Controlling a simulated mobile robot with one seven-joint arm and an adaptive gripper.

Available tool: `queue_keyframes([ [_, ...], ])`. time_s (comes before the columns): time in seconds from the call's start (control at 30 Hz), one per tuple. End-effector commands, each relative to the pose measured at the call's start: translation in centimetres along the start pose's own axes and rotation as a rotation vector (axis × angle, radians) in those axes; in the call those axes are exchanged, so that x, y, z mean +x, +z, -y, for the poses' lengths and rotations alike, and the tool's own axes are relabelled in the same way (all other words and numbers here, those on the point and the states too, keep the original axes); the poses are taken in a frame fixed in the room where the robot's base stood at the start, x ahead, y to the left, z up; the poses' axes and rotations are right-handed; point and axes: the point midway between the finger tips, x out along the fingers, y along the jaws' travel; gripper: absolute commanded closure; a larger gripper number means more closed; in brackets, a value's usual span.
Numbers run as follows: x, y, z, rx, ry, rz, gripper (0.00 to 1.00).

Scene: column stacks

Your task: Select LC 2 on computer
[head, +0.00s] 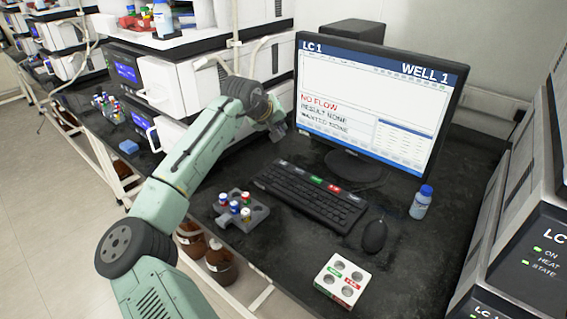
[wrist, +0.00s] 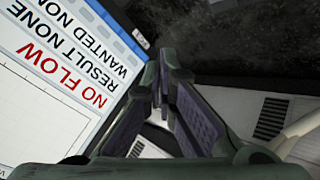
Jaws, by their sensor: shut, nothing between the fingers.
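The computer monitor (head: 372,100) stands on the black bench and reads LC 1, WELL 1, NO FLOW, RESULT NONE, WANTED NONE. Part of its screen also shows in the wrist view (wrist: 50,75), turned over. The black keyboard (head: 290,190) lies in front of it, with a green key (head: 316,180) and a red key (head: 333,188) along its far row. The black mouse (head: 375,236) lies to the keyboard's right. My gripper (head: 278,133) is shut and empty, raised left of the monitor, apart from the keyboard. Its fingers (wrist: 160,85) show in the wrist view.
A grey rack (head: 242,211) with several capped vials stands left of the keyboard. A white block with round wells (head: 342,279) lies at the bench's front. Instruments (head: 525,245) line the right; white instruments (head: 170,85) stand left.

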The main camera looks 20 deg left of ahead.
Motion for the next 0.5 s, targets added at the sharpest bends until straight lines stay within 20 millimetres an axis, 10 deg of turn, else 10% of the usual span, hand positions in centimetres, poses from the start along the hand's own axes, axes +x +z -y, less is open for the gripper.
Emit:
queue_keyframes([
  [0.5, 4.1, 2.9, 3.0, 0.004, -0.001, -0.002, 1.0],
])
